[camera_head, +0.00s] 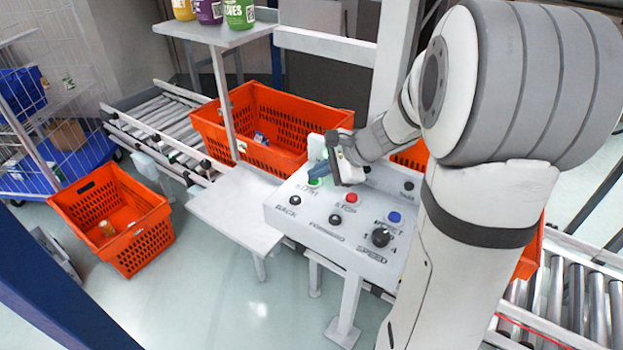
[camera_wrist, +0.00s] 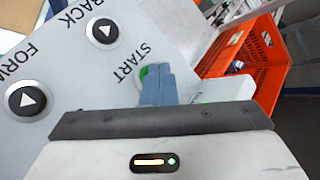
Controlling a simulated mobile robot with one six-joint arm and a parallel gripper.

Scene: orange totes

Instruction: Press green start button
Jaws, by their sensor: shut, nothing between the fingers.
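The green start button (camera_head: 314,181) is on the far left part of the white control panel (camera_head: 277,217), above the START label. My gripper (camera_head: 314,174) is shut and empty, with its blue-grey fingers right at the button. In the wrist view the green button (camera_wrist: 146,75) shows partly beside the fingertips (camera_wrist: 158,70), which cover the rest of it. I cannot tell whether the fingertips touch or press it.
The panel also carries a red stop button (camera_head: 351,198), a blue button (camera_head: 394,217), black buttons and a speed knob (camera_head: 381,237). An orange tote (camera_head: 215,125) stands on the roller conveyor behind. Another tote (camera_head: 150,240) is on the floor at left.

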